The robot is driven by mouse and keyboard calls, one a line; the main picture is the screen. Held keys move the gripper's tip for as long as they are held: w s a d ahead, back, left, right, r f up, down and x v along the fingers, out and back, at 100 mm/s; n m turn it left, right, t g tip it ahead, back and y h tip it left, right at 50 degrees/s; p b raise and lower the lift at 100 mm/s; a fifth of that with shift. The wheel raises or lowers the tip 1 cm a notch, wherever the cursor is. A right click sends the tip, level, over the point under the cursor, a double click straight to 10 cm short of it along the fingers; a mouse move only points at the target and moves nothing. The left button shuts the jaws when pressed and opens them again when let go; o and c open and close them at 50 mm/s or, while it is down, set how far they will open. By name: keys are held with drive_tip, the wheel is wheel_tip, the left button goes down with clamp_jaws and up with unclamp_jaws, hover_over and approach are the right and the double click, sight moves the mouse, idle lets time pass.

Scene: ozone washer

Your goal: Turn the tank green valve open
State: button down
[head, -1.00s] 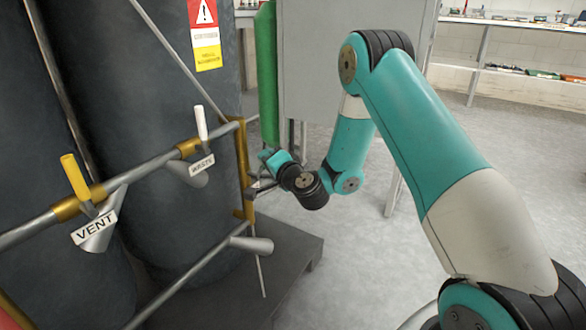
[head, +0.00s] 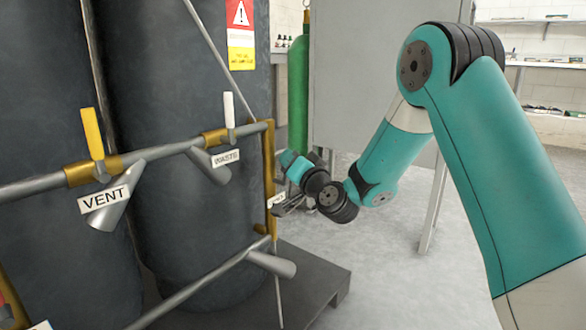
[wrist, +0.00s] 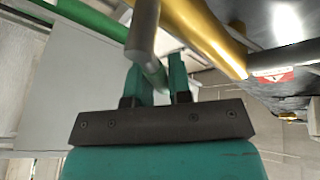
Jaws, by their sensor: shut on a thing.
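The green valve is at the right end of the pipe frame, beside the brass pipe (head: 269,165). In the head view my gripper (head: 286,159) is at this valve and mostly hides its handle. In the wrist view my two teal fingers (wrist: 160,82) are closed around the green handle (wrist: 153,70). A grey stem (wrist: 143,32) runs up from it in front of the brass pipe. The valve's label (head: 278,201) is below my gripper, seen edge-on and unreadable. I cannot tell the handle's exact angle.
The VENT valve's yellow handle (head: 92,133) and the WASTE valve's white handle (head: 229,110) stand upright on the left pipe. Dark tanks (head: 185,200) stand behind. A green cylinder (head: 298,95) and a grey cabinet (head: 355,75) are behind my wrist. Floor (head: 385,280) is clear at right.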

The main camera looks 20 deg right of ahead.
drive_tip(key=shift+f, duration=0.15)
drive_tip(key=c, duration=1)
unclamp_jaws()
drive_tip(key=shift+c, duration=0.2)
drive_tip(key=shift+r, duration=0.2)
drive_tip(key=shift+p, duration=0.45)
